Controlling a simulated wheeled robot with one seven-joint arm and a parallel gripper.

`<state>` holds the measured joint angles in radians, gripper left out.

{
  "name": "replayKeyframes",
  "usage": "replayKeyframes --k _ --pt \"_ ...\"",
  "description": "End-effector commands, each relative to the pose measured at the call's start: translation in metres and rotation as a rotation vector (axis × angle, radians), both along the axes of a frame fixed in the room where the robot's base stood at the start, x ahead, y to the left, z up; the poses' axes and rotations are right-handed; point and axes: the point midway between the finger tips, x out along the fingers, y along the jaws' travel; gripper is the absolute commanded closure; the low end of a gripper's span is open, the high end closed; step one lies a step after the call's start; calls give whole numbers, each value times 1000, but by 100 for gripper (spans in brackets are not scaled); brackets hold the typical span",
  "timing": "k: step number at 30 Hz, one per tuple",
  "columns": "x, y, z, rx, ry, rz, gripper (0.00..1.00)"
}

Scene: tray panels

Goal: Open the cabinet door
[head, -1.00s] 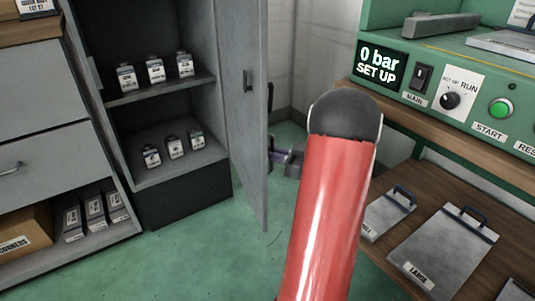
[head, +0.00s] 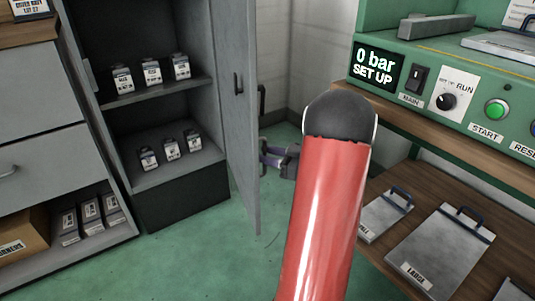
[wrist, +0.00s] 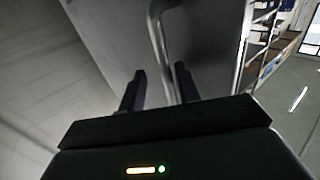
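The grey cabinet door (head: 235,110) stands swung open, on the right side of the cabinet, with its inner face showing. A dark handle (head: 262,103) shows just past its free edge. My gripper (head: 280,160) is low beside the outer side of the door, partly hidden by my red arm. In the wrist view my gripper (wrist: 160,88) has its two dark fingers apart, with a gap between them. The curved handle bar (wrist: 158,25) runs down between the fingers, closer to the right one. Contact cannot be made out.
The cabinet (head: 92,110) holds small labelled boxes on two shelves. Drawers stand at left. A green control panel (head: 470,75) and a wooden shelf (head: 385,235) with metal plates are at right. Green floor (head: 225,265) is clear in front.

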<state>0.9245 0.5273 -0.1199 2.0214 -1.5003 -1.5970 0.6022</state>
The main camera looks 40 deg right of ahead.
Motion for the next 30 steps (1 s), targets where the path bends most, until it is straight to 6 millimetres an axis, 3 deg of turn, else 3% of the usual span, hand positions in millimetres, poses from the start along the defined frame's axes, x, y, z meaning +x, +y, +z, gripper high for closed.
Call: replayKeyframes --k 11,22,30 --pt "-5 -4 0 -1 0 -5 67" --pt "-57 -32 0 -2 0 -5 67" --pt "-69 -38 0 -1 0 -2 67"
